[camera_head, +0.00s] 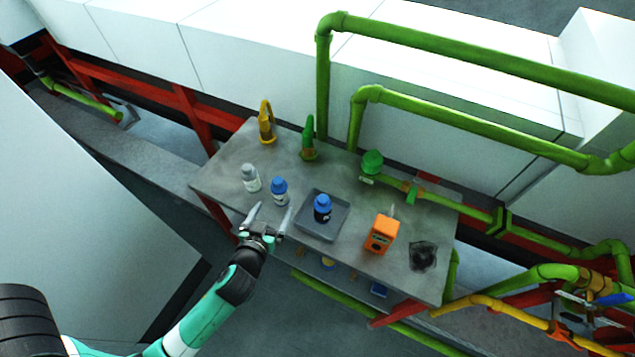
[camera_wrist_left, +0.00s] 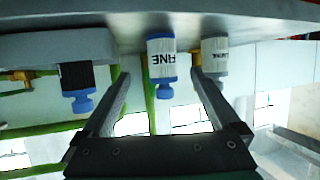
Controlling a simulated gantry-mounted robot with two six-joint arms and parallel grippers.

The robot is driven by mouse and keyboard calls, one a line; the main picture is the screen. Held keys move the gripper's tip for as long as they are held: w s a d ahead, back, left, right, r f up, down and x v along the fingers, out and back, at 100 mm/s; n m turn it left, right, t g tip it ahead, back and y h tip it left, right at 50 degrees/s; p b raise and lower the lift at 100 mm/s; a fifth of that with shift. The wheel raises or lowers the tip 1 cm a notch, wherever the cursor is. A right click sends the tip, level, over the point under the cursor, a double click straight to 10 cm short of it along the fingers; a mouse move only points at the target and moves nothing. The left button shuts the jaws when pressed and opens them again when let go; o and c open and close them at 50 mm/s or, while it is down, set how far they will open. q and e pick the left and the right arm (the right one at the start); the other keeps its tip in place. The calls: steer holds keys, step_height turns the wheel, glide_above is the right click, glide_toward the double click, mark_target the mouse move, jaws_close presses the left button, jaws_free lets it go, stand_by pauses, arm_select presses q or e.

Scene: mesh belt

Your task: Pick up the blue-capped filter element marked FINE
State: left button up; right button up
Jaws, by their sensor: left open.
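The blue-capped filter element (camera_head: 280,192) with a white body stands upright on the grey bench. In the left wrist view, which is upside down, the same element (camera_wrist_left: 161,66) shows the marking FINE. My left gripper (camera_head: 271,209) is open and empty at the bench's front edge, just in front of this element. In the wrist view the element appears between the two fingers (camera_wrist_left: 160,78), with no visible contact. My right gripper is not in view.
A grey-capped white element (camera_head: 250,178) stands to the left. A dark-bodied, blue-capped element (camera_head: 322,208) stands in a grey tray (camera_head: 309,231) to the right. An orange device (camera_head: 381,235) is farther right. Green pipes (camera_head: 420,118) and yellow and green fittings are at the back.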

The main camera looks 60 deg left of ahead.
mark_target(277, 199)
arm_select(q)
steer(key=shift+a+f, duration=0.25)
steer(key=b+x, duration=0.1)
steer(key=x, duration=0.5)
steer(key=shift+r, duration=0.15)
steer(key=b+x, duration=0.1)
steer(key=x, duration=0.4)
steer(key=shift+w+a+r, duration=0.1)
steer(key=shift+w, duration=0.1)
jaws_close()
steer(key=shift+r+p, duration=0.3)
steer(key=shift+r, duration=0.2)
step_height(277, 199, up, 3)
steer(key=shift+f+p, duration=0.1)
steer(key=shift+p, duration=0.6)
steer(key=a+r+p+v, duration=0.1)
steer(key=p+v, duration=0.3)
steer(key=v, duration=1.2)
steer(key=shift+s+r, duration=0.15)
steer(key=shift+r, duration=0.85)
